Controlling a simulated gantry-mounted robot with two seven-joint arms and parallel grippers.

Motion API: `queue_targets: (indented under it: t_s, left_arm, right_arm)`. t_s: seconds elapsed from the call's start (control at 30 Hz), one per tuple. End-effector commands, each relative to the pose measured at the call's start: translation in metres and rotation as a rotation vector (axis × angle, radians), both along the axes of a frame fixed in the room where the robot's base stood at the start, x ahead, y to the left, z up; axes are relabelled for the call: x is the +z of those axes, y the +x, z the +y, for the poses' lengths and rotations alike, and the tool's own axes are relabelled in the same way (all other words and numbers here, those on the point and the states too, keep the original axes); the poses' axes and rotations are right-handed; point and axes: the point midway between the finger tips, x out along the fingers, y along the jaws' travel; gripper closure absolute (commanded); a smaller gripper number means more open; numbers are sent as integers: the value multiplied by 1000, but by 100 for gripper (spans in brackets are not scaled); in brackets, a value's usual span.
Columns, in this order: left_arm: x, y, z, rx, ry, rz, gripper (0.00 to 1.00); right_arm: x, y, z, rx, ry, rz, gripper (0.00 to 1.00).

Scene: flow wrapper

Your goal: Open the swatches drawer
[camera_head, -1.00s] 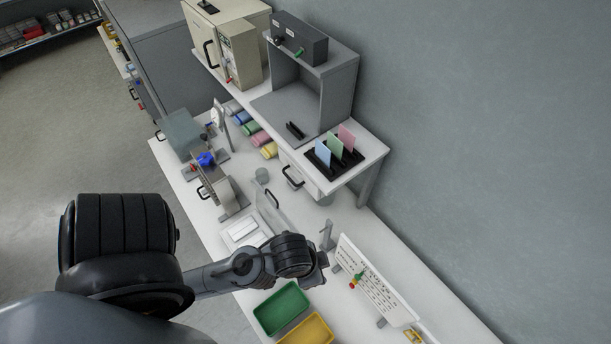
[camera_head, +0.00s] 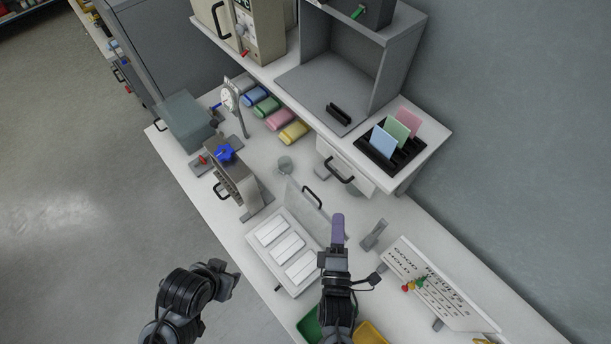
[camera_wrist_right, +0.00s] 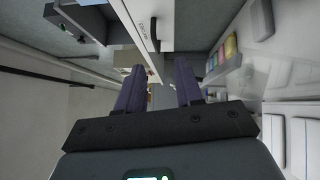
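The white drawer (camera_head: 365,181) sits under the right end of the raised shelf and looks shut. Its black bar handle (camera_head: 338,173) faces the bench. The drawer front also shows in the right wrist view (camera_wrist_right: 139,17), with a small label I cannot read and the handle (camera_wrist_right: 153,36). My right gripper (camera_head: 338,232) has purple fingers and is below the handle in the head view, clear of it. In the right wrist view the fingers (camera_wrist_right: 158,88) are apart with nothing between them. My left gripper (camera_head: 222,279) is at the lower left; its fingers cannot be made out.
Blue, green and pink cards stand in a black rack (camera_head: 408,156) above the drawer. A tray of white bars (camera_head: 265,259) with a raised clear lid, a small grey stand (camera_head: 374,235) and a lettered white board (camera_head: 435,285) are near my right gripper.

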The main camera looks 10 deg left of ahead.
Motion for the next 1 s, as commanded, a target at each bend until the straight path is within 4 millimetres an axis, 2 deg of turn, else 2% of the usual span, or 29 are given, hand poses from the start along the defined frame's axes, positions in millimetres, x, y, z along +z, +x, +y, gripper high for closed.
queue_targets:
  t_s: [0.03,0.2,0.37,0.8,1.0]
  left_arm:
    - [-10,0,0,-1,0,0,57]
    - [-16,1,1,-4,4,-3,57]
    - [-13,1,1,-6,6,-3,57]
    - [-3,1,2,-7,9,-3,57]
    - [-1,1,2,-6,8,-3,57]
  right_arm:
    - [-5,3,8,13,5,-13,64]
    - [3,14,12,19,12,-40,64]
    - [7,30,14,20,12,-46,64]
    - [17,97,20,19,13,-44,64]
    - [18,114,22,20,11,-44,64]
